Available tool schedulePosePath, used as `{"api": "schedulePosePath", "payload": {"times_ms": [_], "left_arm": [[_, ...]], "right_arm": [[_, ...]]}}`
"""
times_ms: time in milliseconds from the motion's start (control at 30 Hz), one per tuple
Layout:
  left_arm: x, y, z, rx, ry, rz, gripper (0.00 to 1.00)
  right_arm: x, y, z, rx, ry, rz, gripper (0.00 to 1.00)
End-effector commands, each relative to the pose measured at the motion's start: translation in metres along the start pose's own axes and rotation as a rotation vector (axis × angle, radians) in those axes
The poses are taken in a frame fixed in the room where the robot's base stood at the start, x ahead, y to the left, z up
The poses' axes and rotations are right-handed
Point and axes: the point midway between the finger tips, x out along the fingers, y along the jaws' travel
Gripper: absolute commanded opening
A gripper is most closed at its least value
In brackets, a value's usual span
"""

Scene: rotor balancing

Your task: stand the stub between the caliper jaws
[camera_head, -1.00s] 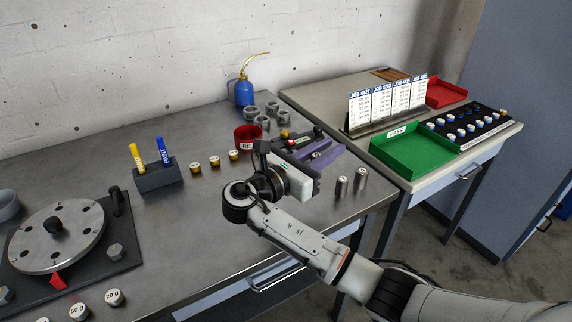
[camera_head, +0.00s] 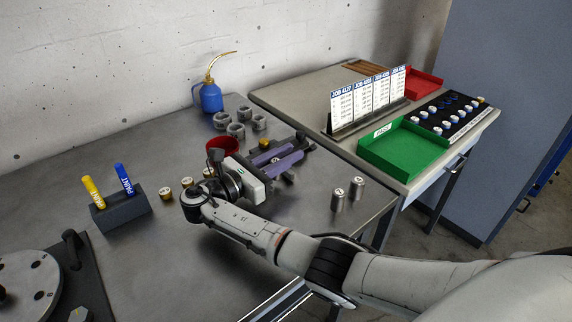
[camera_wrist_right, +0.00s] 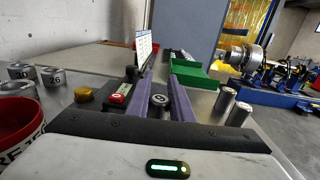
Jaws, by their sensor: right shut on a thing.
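My right gripper (camera_head: 282,163) reaches over the bench from the right, and its purple fingers (camera_wrist_right: 162,92) point away in the right wrist view. They are shut on a metal stub (camera_wrist_right: 159,101), whose round marked top shows between them. The caliper, a dark device with a gold knob (camera_head: 265,143), lies just beyond the gripper. In the wrist view its gold knob (camera_wrist_right: 84,95) and red button (camera_wrist_right: 120,94) are left of the fingers. Its jaws are largely hidden, so I cannot tell the stub's place relative to them. My left gripper is not in view.
Two metal stubs (camera_head: 346,193) stand near the bench's right edge. A pen block (camera_head: 122,210) is at left. A green tray (camera_head: 404,150) and job cards (camera_head: 368,97) occupy the side table.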

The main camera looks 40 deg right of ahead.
Motion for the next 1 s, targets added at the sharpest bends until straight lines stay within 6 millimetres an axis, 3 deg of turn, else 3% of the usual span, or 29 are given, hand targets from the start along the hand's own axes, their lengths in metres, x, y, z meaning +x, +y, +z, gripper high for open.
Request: {"api": "schedulePosePath", "payload": {"times_ms": [133,500,533,633,1000], "left_arm": [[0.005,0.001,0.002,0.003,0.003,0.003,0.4],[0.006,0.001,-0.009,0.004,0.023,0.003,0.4],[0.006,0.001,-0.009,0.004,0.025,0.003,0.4],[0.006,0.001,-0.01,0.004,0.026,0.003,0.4],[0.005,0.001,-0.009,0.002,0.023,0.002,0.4]], "right_arm": [[0.0,0.0,-0.02,-0.002,-0.001,0.0,0.0],[0.0,0.0,-0.023,0.001,-0.001,0.001,0.0],[0.0,0.0,-0.024,0.0,0.0,0.001,0.21],[0.0,0.0,-0.023,0.0,0.0,0.001,0.38],[-0.002,0.0,-0.021,-0.001,0.0,0.001,0.39]]}}
